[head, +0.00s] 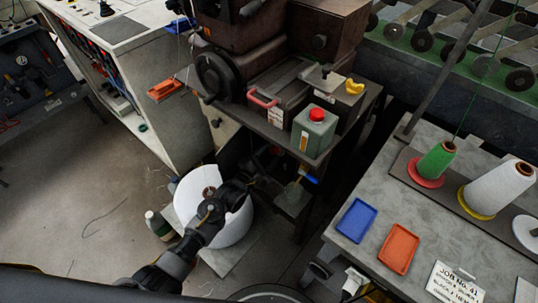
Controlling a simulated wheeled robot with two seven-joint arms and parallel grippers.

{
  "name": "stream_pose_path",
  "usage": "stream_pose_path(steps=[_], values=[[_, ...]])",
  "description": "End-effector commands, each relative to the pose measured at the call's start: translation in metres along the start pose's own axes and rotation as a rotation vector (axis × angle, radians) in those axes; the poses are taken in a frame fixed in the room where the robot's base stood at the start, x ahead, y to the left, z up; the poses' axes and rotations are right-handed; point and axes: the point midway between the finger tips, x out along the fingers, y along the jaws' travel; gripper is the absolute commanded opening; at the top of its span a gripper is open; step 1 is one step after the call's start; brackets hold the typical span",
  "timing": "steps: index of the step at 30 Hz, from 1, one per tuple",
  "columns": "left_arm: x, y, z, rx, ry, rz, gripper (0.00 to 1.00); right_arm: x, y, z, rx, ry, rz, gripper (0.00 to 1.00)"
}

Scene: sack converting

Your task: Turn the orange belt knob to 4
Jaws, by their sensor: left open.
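I cannot make out an orange belt knob or any numbered dial for certain. My left arm comes up from the bottom left over a white round bin. My left gripper (252,170) is open, dark against the shadow below the machine's shelf, and its fingertips are hard to make out. It appears apart from the orange piece, lower and to the right.
The machine shelf holds a green can with a red cap (314,131) and a pink-handled box (263,98). A grey table (345,252) at right carries blue (356,220) and orange (399,248) trays and thread cones. A white cabinet (150,45) stands left. Floor at left is mostly clear.

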Motion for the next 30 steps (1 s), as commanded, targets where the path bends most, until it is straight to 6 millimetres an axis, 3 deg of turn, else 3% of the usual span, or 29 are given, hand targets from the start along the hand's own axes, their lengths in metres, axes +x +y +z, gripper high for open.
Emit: stream_pose_path(steps=[8,19,30], values=[[0.002,0.0001,0.0002,0.0,0.0,0.0,0.5,0.0,0.0026,-0.0009,-0.001,0.001,0.003,0.36],[0.0017,0.0,0.0001,0.0,0.0,0.0,0.05,0.0,0.0028,-0.0007,-0.001,0.001,0.003,0.36],[0.0016,-0.0001,0.0,0.081,-0.002,0.004,0.05,-0.0018,0.0029,-0.0003,0.0,0.0,0.003,0.36]])
